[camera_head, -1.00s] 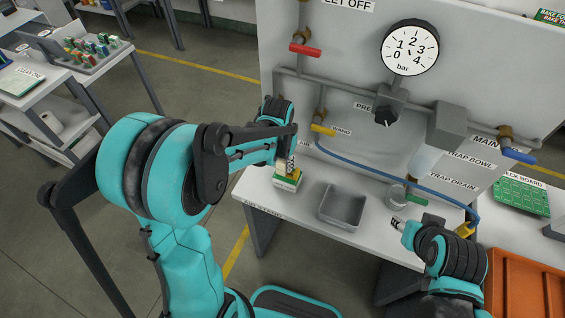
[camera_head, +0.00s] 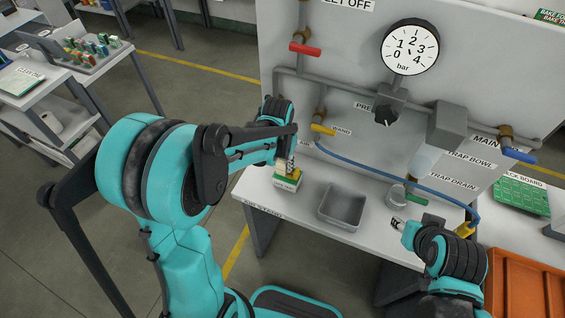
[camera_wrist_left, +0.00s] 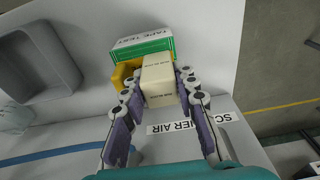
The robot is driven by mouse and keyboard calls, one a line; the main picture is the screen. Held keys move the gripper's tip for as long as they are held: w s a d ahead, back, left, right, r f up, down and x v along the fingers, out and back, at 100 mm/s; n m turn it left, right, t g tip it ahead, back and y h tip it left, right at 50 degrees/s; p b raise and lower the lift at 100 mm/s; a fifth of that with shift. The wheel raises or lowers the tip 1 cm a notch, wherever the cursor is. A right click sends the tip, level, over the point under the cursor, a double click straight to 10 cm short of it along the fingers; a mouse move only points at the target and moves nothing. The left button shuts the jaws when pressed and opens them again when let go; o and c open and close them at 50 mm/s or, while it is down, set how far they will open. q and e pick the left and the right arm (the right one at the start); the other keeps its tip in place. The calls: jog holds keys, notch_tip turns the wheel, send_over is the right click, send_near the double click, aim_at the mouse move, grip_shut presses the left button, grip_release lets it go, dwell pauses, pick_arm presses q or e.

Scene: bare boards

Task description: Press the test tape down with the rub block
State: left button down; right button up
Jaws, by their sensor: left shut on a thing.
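My left gripper (camera_wrist_left: 158,98) is shut on the cream rub block (camera_wrist_left: 160,80), with fingers on both sides of it. In the head view the gripper (camera_head: 287,150) is over the left part of the bench, and its wrist hides part of the block. A green and white box marked TAPE TEST (camera_wrist_left: 143,48) is just beyond the block; it also shows in the head view (camera_head: 287,181). A yellow part (camera_wrist_left: 122,75) sits beside the block. I cannot make out the tape strip or whether the block touches it. My right gripper (camera_head: 397,223) is at the bench's right side, too small to read.
A grey tray (camera_head: 342,207) stands on the bench (camera_head: 310,222), right of the box. A blue hose (camera_head: 375,172) crosses low in front. An orange crate (camera_head: 520,285) is at right.

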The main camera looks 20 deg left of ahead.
pick_arm(q)
jog(key=shift+r+p, duration=0.4)
jog(key=shift+r, duration=0.1)
notch_tip(320, 180, up, 6)
jog(key=p, duration=0.4)
